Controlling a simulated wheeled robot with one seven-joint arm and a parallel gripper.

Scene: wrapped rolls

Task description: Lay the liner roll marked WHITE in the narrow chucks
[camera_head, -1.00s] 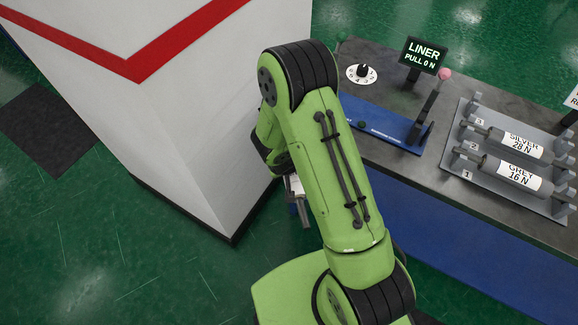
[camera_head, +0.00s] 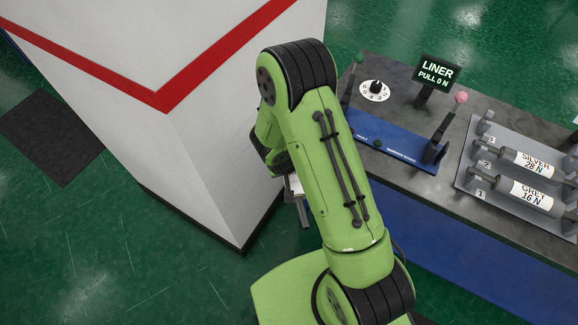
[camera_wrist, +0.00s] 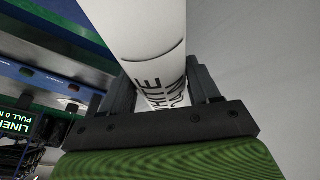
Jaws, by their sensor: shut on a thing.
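My gripper (camera_wrist: 162,100) is shut on a white roll (camera_wrist: 145,35) in the wrist view. Printing on the roll reads in part "ITE", with a second line too cut off to read. The blue stand (camera_head: 390,146) with upright posts, one with a pink knob (camera_head: 461,97), sits on the bench to the right, apart from my gripper. I cannot tell whether it bears narrow chucks.
A "LINER PULL 0 N" display (camera_head: 436,73) and a white dial (camera_head: 375,91) stand on the grey bench (camera_head: 400,179). A grey rack (camera_head: 466,182) holds the SILVER roll (camera_head: 520,160) and GREY roll (camera_head: 524,193). A white red-striped block (camera_head: 215,150) stands close left of my arm.

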